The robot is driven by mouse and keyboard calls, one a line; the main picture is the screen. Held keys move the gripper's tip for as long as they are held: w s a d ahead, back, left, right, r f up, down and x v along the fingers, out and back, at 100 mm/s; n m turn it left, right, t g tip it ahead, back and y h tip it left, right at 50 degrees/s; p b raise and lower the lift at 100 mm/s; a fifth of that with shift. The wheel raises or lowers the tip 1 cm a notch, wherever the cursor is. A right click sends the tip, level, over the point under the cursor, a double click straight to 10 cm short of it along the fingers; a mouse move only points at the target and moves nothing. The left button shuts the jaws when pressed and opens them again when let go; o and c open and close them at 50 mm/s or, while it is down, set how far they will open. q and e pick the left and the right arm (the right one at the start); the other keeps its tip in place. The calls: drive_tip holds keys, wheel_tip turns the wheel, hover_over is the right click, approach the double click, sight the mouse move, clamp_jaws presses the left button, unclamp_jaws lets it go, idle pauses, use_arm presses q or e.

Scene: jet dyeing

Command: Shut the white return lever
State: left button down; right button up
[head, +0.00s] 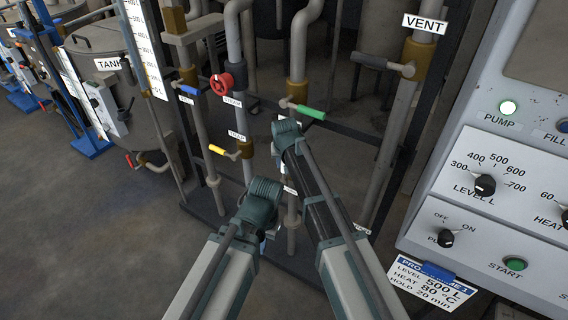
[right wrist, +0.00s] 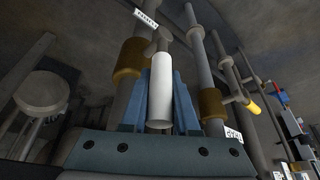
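The white return lever (right wrist: 160,90) shows in the right wrist view as a white cylindrical handle, its near end toward the camera. The two blue fingers of my right gripper (right wrist: 161,108) lie along its two sides with no clear gap, so the gripper looks shut on it. In the head view my right gripper (head: 283,128) reaches to the pipes just below the green lever, and its wrist hides the white handle. My left gripper (head: 262,200) is lower and to the left, in front of the pipes; its fingers are hidden behind its wrist.
A green lever (head: 311,112), a red valve wheel (head: 221,84), a blue lever (head: 188,101) and a yellow lever (head: 216,150) are on nearby pipes. The vent lever (head: 370,61) is at upper right. The control panel (head: 480,235) stands at right. Floor at left is clear.

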clamp_jaws()
idle(1.1)
drive_tip(key=s+d+f+m+t+y+b, duration=0.4)
drive_tip(key=t+y+b, duration=0.7)
drive_tip(key=b, duration=2.1)
drive_tip(key=shift+s+d+f+t+y, duration=0.3)
drive_tip(key=shift+d+f+y, duration=0.6)
drive_tip(key=shift+d+f, duration=0.6)
drive_tip(key=shift+a, duration=0.1)
